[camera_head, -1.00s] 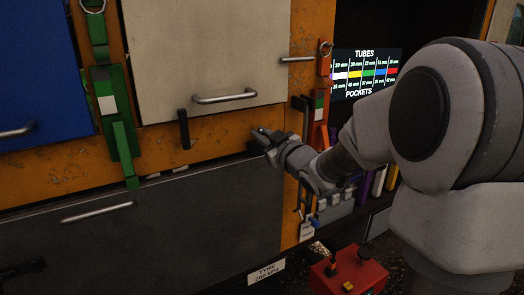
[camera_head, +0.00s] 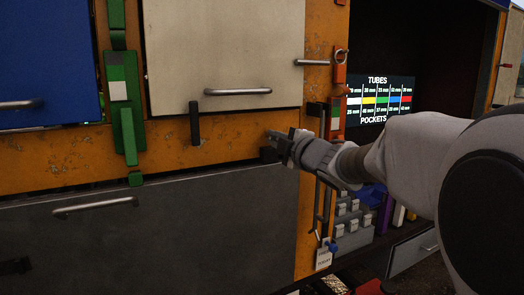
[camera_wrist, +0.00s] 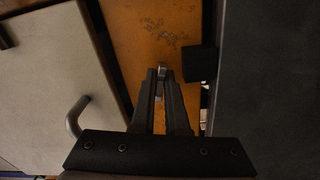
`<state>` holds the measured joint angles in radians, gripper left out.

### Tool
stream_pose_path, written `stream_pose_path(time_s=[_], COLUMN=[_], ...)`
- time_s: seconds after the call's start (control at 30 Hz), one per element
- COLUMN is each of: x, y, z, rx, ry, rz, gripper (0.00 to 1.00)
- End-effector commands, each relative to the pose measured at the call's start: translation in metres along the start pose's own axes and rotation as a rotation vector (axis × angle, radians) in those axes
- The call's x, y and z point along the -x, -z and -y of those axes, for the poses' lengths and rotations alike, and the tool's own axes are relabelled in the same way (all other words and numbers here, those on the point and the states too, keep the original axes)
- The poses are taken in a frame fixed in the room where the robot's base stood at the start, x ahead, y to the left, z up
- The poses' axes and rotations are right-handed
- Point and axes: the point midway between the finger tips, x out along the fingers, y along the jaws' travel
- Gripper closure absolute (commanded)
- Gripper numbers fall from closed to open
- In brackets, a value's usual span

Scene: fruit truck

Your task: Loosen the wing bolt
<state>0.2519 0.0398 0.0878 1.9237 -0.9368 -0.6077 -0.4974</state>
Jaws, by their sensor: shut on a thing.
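The wing bolt (camera_wrist: 161,73) shows in the wrist view as a small grey metal piece between my fingertips, against the worn orange frame. My gripper (camera_wrist: 160,82) is shut on it, its two dark fingers close together at the tips. In the head view my gripper (camera_head: 273,139) reaches in from the right to the orange strip between the beige door and the dark grey panel. The bolt is too small and covered to make out there. How far it is turned cannot be told.
A black block (camera_wrist: 199,64) sits right beside my fingertips. The beige door (camera_head: 222,50) has a metal handle (camera_head: 238,91) and a black latch (camera_head: 195,123). The dark grey panel (camera_head: 150,235) lies below. A labelled rack with tubes sign (camera_head: 380,99) stands right.

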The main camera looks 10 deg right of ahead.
Motion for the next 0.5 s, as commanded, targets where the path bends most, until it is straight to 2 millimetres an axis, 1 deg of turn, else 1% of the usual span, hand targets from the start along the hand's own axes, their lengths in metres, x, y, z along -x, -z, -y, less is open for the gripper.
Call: stream_pose_path(time_s=[0.03,0.2,0.5], x=[-0.0002,-0.0002,-0.0001], y=[0.0000,-0.0002,0.0002], z=[0.0027,0.0023,0.0009], rx=[0.036,0.138,0.236], ry=[-0.003,-0.002,-0.002], rz=[-0.002,-0.001,-0.001], gripper=[1.00,1.00,1.00])
